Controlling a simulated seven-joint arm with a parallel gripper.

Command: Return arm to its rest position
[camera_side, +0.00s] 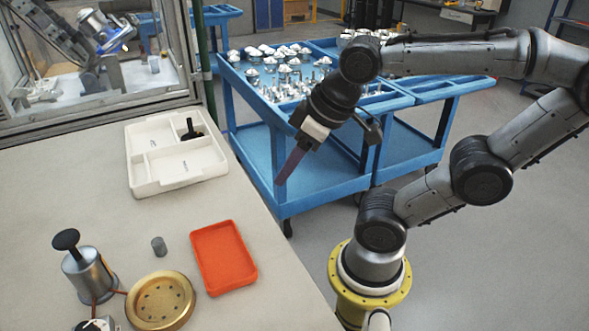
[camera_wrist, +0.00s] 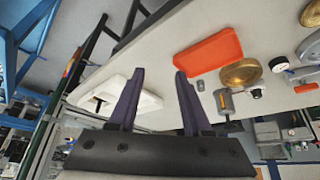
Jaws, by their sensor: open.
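My gripper (camera_side: 285,176) hangs in the air beyond the table's right edge, in front of the blue carts, with its fingers pointing down and left. In the wrist view my gripper (camera_wrist: 158,75) shows two dark fingers well apart with nothing between them. My arm is folded above its yellow base ring at the right in the side view. The gripper touches nothing that I can see.
The table holds a white divided tray (camera_side: 160,181) with a black item, an orange tray (camera_side: 223,257), a grey cylinder (camera_side: 159,245), a brass dish (camera_side: 160,301) and a metal pot with a black knob (camera_side: 90,274). Blue carts (camera_side: 320,180) carry many metal parts.

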